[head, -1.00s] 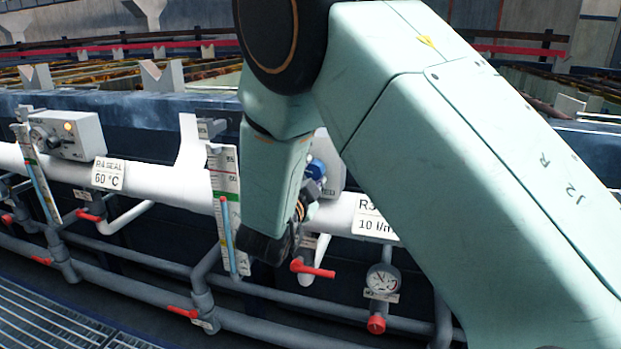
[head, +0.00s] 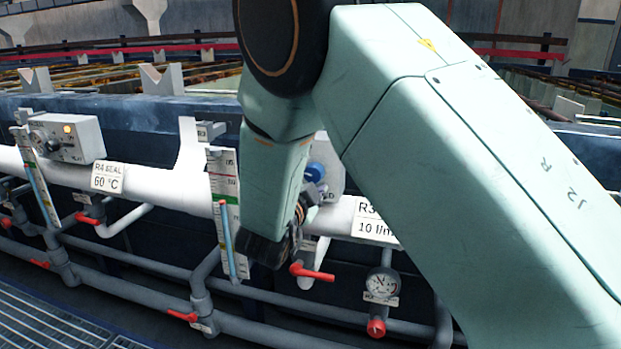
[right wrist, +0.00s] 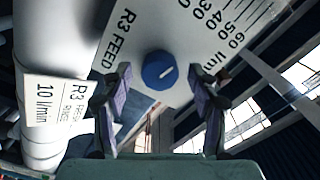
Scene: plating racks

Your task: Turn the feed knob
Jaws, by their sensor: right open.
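In the right wrist view my right gripper (right wrist: 160,82) is open, with one finger on each side of the knob. I cannot tell whether the fingers touch it. In the head view the knob (head: 315,172) shows just right of my right forearm, which hides much of the panel. My right gripper (head: 308,200) is mostly hidden behind my own arm there. My left gripper is not in view.
A white pipe (head: 150,188) runs behind, with an "R3" 10 l/min label (head: 372,220). Red valve handles (head: 312,272) and a pressure gauge (head: 382,284) sit below. A grey control box (head: 66,138) is at left. Grating (head: 45,325) lies at lower left.

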